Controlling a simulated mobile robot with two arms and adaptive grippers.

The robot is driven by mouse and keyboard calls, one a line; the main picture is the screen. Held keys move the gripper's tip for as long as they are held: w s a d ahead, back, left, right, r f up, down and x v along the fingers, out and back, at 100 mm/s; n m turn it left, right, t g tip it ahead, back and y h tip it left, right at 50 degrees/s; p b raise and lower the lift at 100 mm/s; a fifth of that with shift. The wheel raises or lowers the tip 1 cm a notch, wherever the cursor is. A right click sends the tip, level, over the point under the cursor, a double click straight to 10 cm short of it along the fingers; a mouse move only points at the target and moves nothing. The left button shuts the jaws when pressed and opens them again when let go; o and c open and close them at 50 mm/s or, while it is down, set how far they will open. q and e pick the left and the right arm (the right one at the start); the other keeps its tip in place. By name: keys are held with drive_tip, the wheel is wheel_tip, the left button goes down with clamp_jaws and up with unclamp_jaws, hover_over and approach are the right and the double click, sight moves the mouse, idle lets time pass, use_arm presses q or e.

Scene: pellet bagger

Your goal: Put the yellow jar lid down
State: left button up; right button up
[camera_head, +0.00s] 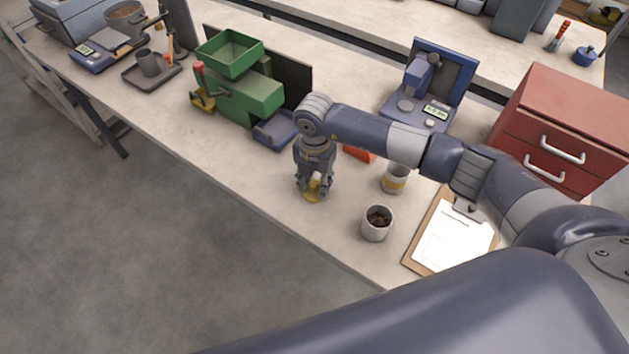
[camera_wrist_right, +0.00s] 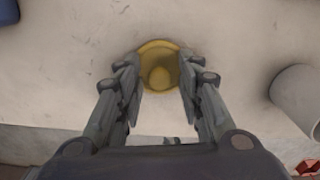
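The yellow jar lid (camera_head: 313,196) is at my right gripper (camera_head: 315,190), low over the bench near its front edge. In the right wrist view the lid (camera_wrist_right: 158,48) lies between the two fingers (camera_wrist_right: 159,72), its round knob facing me. The fingertips sit at opposite sides of its rim and look closed on it. I cannot tell for sure whether its underside touches the bench. My left gripper is out of view.
A pale cup of dark pellets (camera_head: 376,225) stands near the front edge, with a clipboard (camera_head: 452,240) to its right. A green machine (camera_head: 245,92) with a blue tray (camera_head: 277,130) stands to the left. A blue device (camera_head: 428,90) and red drawers (camera_head: 565,120) stand behind. Bench left of the gripper is clear.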

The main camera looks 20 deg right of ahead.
sight(315, 184)
drive_tip(key=shift+r, duration=0.25)
drive_tip(key=shift+w+r, duration=0.1)
drive_tip(key=shift+r, duration=0.15)
wheel_tip(315, 184, up, 11)
drive_tip(key=b, duration=0.3)
drive_tip(key=shift+r, duration=0.2)
